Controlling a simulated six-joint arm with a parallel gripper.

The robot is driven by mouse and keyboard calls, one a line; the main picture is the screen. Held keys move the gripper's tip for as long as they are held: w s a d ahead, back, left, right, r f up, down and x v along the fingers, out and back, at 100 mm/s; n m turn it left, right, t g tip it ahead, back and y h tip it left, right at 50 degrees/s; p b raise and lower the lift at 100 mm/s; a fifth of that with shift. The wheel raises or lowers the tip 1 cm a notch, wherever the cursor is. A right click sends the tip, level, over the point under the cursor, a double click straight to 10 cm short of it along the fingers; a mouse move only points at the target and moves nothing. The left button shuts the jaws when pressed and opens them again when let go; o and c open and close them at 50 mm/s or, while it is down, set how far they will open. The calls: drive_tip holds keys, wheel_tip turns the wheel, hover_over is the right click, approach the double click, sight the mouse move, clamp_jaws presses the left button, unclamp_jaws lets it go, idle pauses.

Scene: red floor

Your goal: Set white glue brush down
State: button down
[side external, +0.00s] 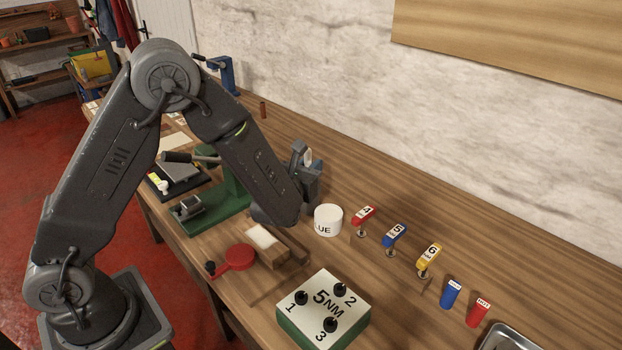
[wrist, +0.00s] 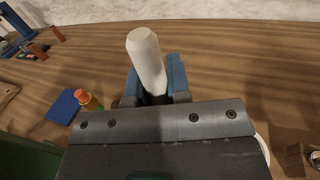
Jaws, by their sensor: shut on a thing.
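The white glue brush shows its thick rounded handle (wrist: 146,52) in the wrist view, tilted slightly to the left. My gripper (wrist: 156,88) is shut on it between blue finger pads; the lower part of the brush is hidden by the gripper. In the side view my gripper (side external: 307,178) is over the back of the bench, with a small white part of the brush (side external: 308,156) showing between its fingers. The white glue pot (side external: 328,220) stands upright just to the right of and nearer than my gripper. I cannot tell whether the brush touches anything.
Red, blue and yellow numbered tools (side external: 395,235) stand in a row to the right. A green-and-white 5NM box (side external: 324,308) sits in front. A green press (side external: 212,213) and red paddle (side external: 240,257) are left. An orange-topped bottle (wrist: 88,101) is left in the wrist view.

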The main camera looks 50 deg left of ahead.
drive_tip(key=shift+f, duration=1.5)
drive_tip(key=shift+f, duration=0.1)
drive_tip(key=c, duration=1.1)
unclamp_jaws()
